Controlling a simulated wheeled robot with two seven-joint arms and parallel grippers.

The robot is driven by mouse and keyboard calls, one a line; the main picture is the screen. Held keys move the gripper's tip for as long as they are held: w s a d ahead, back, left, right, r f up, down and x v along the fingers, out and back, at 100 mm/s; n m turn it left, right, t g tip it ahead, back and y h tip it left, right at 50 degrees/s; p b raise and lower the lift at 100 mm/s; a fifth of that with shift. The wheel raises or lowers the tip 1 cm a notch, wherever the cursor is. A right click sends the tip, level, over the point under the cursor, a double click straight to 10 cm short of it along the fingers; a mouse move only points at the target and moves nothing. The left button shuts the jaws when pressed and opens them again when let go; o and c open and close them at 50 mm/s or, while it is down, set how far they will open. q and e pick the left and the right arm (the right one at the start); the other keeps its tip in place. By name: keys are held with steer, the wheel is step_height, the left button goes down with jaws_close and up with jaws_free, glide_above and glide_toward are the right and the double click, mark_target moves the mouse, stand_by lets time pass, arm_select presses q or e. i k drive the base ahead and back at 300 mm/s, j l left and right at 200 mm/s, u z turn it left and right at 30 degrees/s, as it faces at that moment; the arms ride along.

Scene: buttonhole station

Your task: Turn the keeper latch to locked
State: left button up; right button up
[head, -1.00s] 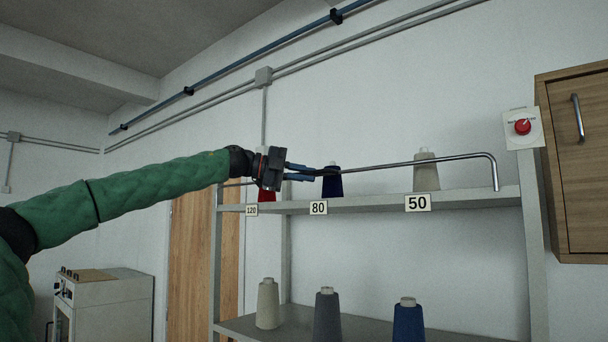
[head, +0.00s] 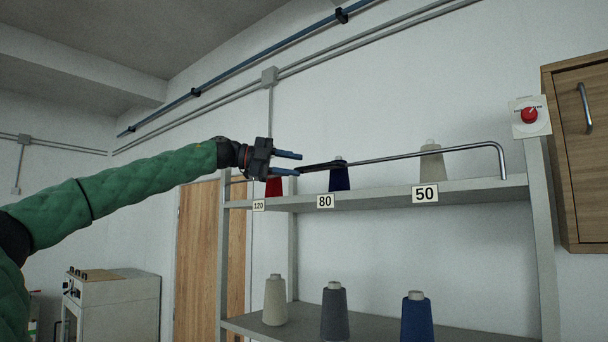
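A red round knob (head: 529,115) on a white plate, which looks like the keeper latch, is on the right in the head view, beside the wooden cabinet. Its markings are too small to read. My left gripper (head: 295,163) is in front of the upper shelf, its two blue fingers apart and empty. A metal rod (head: 420,154) with a dark near end and a bent-down far end stretches from close to the fingertips towards the right. I cannot tell whether the lower finger touches it. My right gripper is not in view.
A grey shelf unit (head: 391,198) with number labels carries thread cones, among them a blue one (head: 416,318) below. A wooden cabinet (head: 577,200) with a metal handle hangs at the right. A white appliance (head: 118,308) stands low at the left.

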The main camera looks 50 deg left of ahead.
mark_target(529, 115)
steer(key=k, duration=1)
